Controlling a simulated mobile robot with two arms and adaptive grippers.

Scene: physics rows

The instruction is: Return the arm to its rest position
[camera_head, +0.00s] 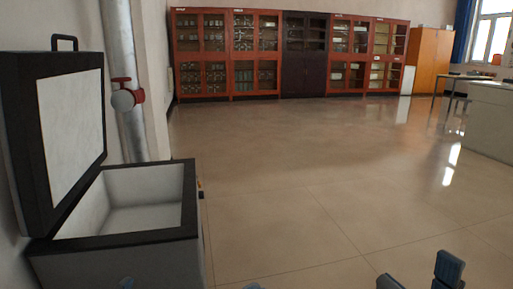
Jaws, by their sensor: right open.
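My right gripper (421,272) shows at the bottom edge, right of the middle. Its two blue-grey fingers stand apart with nothing between them, over the floor. The rest of my right arm is below the picture. A small blue-grey tip (253,286) shows at the bottom middle, and another small bluish bit (127,283) shows low in front of the box. They may be parts of my left gripper, but too little shows to tell.
An open box (122,240) with a dark rim and pale, empty-looking inside stands at the left, lid (66,135) raised. A pipe with a red-handled valve (125,97) stands behind it. Red cabinets (255,55) line the back wall. A pale counter (490,122) is at right. The middle floor is clear.

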